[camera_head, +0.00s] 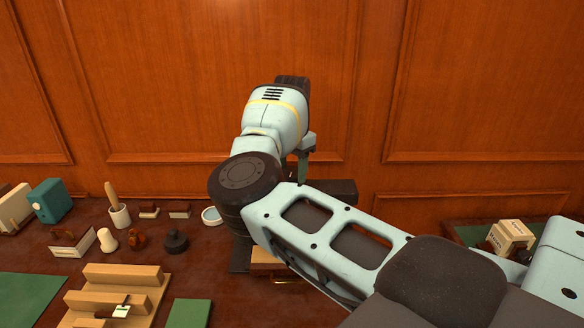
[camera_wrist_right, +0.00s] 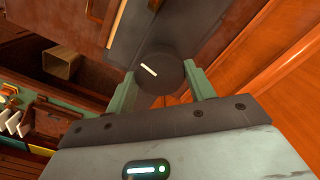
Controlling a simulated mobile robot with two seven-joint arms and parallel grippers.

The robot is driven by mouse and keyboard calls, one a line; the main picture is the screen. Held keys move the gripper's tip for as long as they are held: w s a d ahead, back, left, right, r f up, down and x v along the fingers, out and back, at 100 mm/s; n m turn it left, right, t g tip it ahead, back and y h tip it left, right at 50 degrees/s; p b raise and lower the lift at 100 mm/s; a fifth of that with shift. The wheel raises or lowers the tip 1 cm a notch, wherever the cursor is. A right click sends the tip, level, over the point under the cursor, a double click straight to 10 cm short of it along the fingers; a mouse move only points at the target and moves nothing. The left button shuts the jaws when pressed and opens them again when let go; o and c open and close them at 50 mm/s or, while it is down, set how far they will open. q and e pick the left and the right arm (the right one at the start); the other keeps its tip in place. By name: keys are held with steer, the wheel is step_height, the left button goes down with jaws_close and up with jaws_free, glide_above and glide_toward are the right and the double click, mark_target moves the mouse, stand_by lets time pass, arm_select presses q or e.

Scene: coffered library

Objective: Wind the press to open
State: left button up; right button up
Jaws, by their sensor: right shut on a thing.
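The press stands against the panelled wall, mostly hidden behind my right arm in the head view. A dark bar of it (camera_head: 335,192) shows to the right of my forearm. My right gripper (camera_head: 302,165) points down over the press. In the wrist view, the pale green fingers of the right gripper (camera_wrist_right: 162,84) sit on either side of a round dark knob (camera_wrist_right: 160,72) with a white line on its face, and they are shut on it. The knob is in front of a large dark body of the press (camera_wrist_right: 190,28). My left gripper is not in view.
A wooden stepped rack (camera_head: 125,275), a green pad (camera_head: 190,314), a dark round pot (camera_head: 175,241), a white cup with a wooden-handled tool (camera_head: 120,215) and a teal box (camera_head: 50,200) lie left. A pale block (camera_head: 510,236) sits at right. The wall is close behind.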

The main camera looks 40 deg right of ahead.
mark_target(292, 172)
steer(key=o, duration=1)
steer(key=shift+c, duration=0.2)
steer(key=shift+r, duration=3.9)
